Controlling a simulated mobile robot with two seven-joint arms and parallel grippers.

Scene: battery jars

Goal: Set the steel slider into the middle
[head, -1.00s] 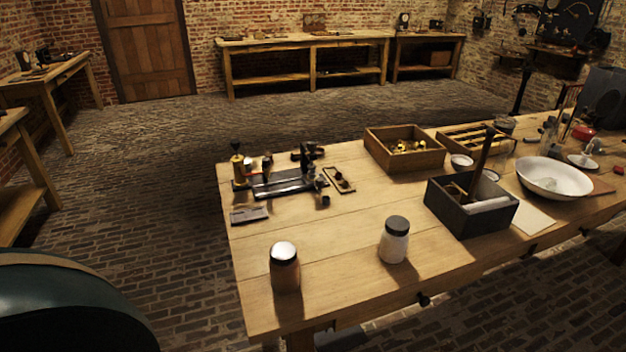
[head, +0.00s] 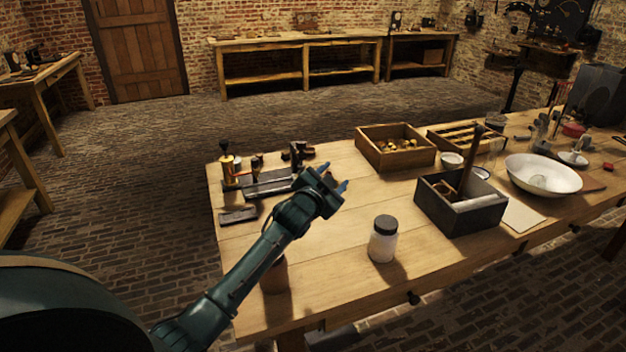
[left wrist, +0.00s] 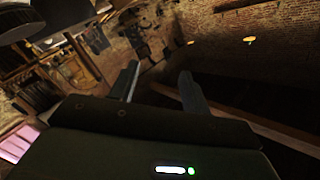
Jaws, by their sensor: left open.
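A small apparatus stands near the table's far left corner, with a dark base rail (head: 268,185) and a brass post (head: 227,170) with a black knob. A flat grey metal piece (head: 238,216) lies in front of it. I cannot tell for certain which part is the steel slider. My left gripper (head: 337,181) is open and empty above the table, at the right end of the apparatus, and hides part of it. In the left wrist view the two fingers (left wrist: 158,82) stand apart with nothing between them. My right gripper is not in view.
A white jar with a black lid (head: 383,240) stands right of my arm. A brown jar (head: 276,276) is mostly hidden by my forearm. A wooden box (head: 396,163), a dark box (head: 460,218) and a white bowl (head: 543,178) stand to the right. The front middle is clear.

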